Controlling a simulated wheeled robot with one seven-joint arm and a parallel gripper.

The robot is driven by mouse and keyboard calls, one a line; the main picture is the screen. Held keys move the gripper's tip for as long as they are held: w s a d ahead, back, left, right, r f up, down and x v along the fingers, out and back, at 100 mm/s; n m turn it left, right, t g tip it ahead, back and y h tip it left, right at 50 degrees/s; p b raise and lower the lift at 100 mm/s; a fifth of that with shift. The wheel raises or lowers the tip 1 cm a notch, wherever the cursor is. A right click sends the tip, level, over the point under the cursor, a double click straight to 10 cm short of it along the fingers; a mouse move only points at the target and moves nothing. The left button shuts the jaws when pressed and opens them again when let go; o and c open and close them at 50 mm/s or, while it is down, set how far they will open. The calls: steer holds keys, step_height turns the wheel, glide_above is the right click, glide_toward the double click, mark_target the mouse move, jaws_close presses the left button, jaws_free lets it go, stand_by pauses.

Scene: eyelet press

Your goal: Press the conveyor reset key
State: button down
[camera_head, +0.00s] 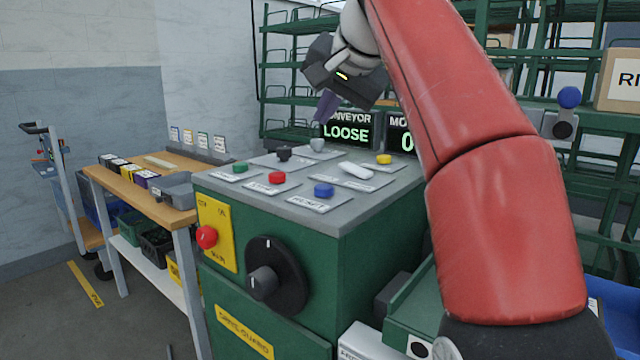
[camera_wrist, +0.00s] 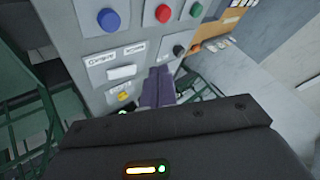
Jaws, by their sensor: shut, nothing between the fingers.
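The control panel (camera_head: 335,219) is the grey sloped top of a green cabinet. A blue button (camera_head: 323,190) sits at its front right; its label seems to read RESET but is small. It also shows in the wrist view (camera_wrist: 108,20). A red button (camera_head: 277,177) and a green button (camera_head: 239,166) lie to its left. A white rocker (camera_head: 357,170), a yellow button (camera_head: 384,158) and a black knob (camera_head: 284,153) sit farther back. My gripper (camera_head: 323,112) is shut and empty, above the panel's back edge, apart from the keys. Its dark fingers (camera_wrist: 158,86) point toward the panel.
A display (camera_head: 346,130) at the panel's back reads CONVEYOR LOOSE; a second display beside it is partly hidden by my arm. A black rotary switch (camera_head: 276,277) and a red knob (camera_head: 206,237) project from the cabinet front. A wooden bench (camera_head: 150,183) stands left. Green racks stand behind.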

mark_target(327, 188)
steer(key=shift+f, duration=0.15)
step_height(327, 188, down, 9)
steer(key=b, duration=0.3)
steer(key=shift+r+b, duration=0.2)
steer(key=shift+b, duration=0.2)
stand_by(2.0)
steer(key=shift+f, duration=0.4)
steer(key=shift+f+b, duration=0.55)
steer(key=shift+b, duration=0.05)
stand_by(0.5)
steer(key=shift+r, duration=0.1)
steer(key=shift+r+p, duration=0.9)
steer(key=shift+p, duration=0.15)
